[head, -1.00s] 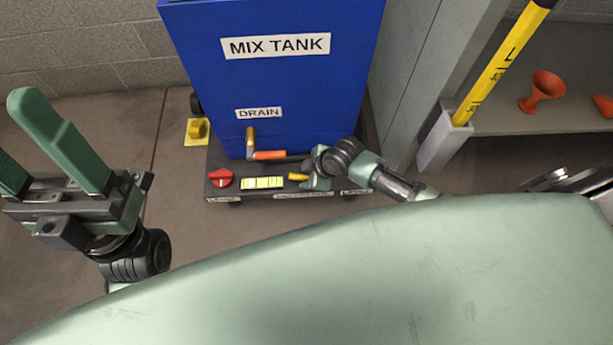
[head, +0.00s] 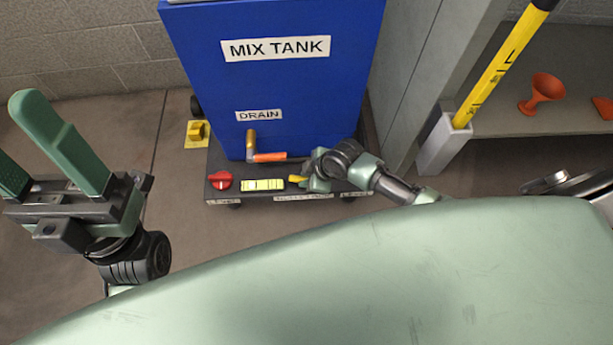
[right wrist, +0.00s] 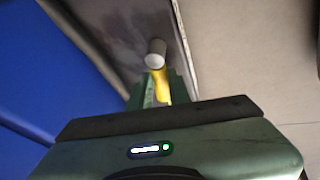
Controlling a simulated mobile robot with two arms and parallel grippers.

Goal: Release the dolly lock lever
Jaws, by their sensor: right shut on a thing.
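A short yellow lever (head: 297,179) is on the dark dolly (head: 233,165) under the blue mix tank, above a white label too small to read surely. My right gripper (head: 308,182) is at the lever and shut on it. In the right wrist view the yellow lever (right wrist: 160,86) stands between the green fingers, with a grey round end (right wrist: 155,54) beyond them; the fingers hide part of it. My left gripper (head: 60,145) is open and empty at the left, away from the dolly.
The dolly's front also carries a red knob (head: 221,180) and a yellow-green level strip (head: 262,185). Grey shelving (head: 545,115) stands right.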

